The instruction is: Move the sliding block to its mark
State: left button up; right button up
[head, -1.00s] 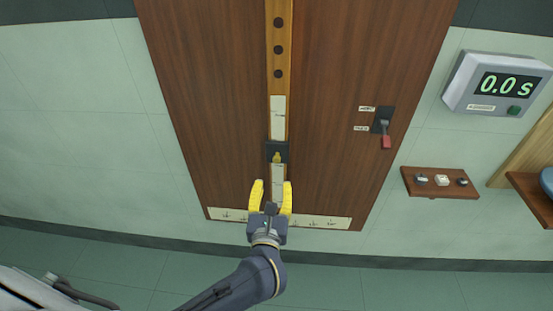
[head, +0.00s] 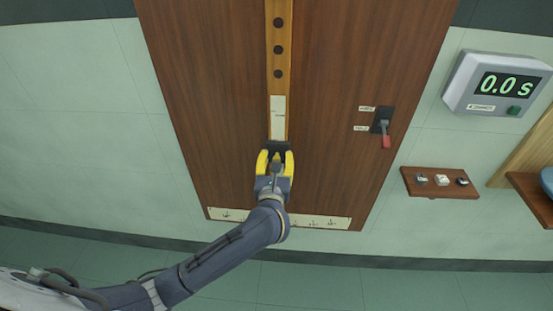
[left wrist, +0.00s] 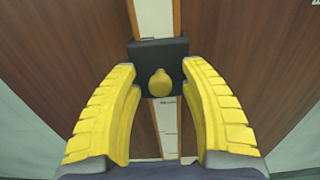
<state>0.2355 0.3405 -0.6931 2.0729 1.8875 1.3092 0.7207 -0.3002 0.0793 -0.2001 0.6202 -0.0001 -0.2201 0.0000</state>
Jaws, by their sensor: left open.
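The sliding block is a dark block (left wrist: 146,54) with a yellow knob (left wrist: 160,84) on its front, in the left wrist view. It sits on the vertical rail (head: 278,60) of the brown wooden board. In the head view only the block's top edge (head: 278,146) shows above my gripper. My left gripper (head: 275,158) is open, its yellow fingers on either side of the knob. In the left wrist view the fingers (left wrist: 160,78) show a gap on both sides of the knob. The pale scale strip (head: 278,118) shows above the block; which mark is meant cannot be told.
The board (head: 215,90) has a red-handled lever (head: 385,139) at right. A timer (head: 497,84) reads 0.0 s. A small shelf (head: 440,191) with several small pieces is at right. A pale strip (head: 325,222) runs along the board's bottom.

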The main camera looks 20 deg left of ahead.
pick_arm(q)
jog(key=shift+o, duration=0.4)
grip_shut()
